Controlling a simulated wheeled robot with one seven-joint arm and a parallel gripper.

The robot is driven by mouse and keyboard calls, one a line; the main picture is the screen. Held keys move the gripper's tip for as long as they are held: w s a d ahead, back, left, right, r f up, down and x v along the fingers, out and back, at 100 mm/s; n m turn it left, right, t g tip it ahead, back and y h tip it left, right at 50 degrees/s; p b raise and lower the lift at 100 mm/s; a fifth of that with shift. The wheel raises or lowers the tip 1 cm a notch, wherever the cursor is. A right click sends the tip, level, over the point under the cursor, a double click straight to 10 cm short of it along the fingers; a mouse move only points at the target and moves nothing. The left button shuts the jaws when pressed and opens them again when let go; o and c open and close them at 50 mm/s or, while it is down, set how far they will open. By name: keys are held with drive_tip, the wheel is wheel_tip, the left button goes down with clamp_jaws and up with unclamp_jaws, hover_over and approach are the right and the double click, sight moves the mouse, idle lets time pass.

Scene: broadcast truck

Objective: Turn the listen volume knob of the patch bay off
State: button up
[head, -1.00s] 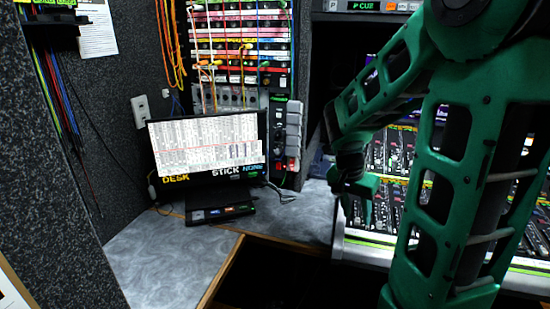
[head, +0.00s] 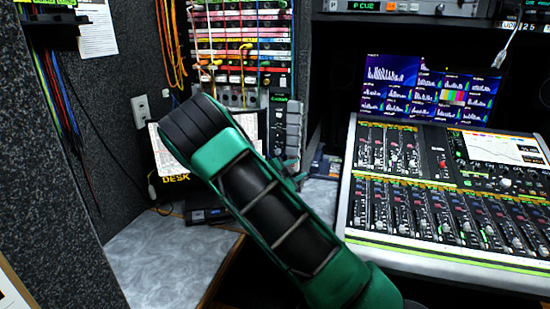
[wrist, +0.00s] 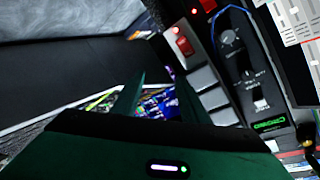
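The patch bay (head: 240,45) stands at the back with coloured rows of jacks and patch cords. Below its right side is a narrow black panel (wrist: 222,60) with a green label. In the wrist view this panel carries a large round knob (wrist: 230,40) and a smaller knob (wrist: 249,76); their lettering is too blurred to tell which is the listen volume. My gripper (wrist: 155,98) has two green fingers spread apart with nothing between them. In the head view my gripper (head: 288,172) is in front of the panel's lower part, partly behind my forearm. It appears apart from both knobs.
A red lit switch (wrist: 185,43) and grey blocks (wrist: 203,78) sit beside the knobs. A blue cable loops over the panel. A mixing console (head: 440,195) stands at right.

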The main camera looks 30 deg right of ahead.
sight(277, 153)
drive_tip(key=w+a+n+t, duration=0.1)
drive_tip(key=w+a+t, duration=0.4)
drive_tip(key=w+a, duration=0.3)
drive_tip(key=shift+y, duration=0.3)
drive_tip(key=x, duration=1)
drive_tip(key=shift+w+f, duration=0.1)
clamp_jaws()
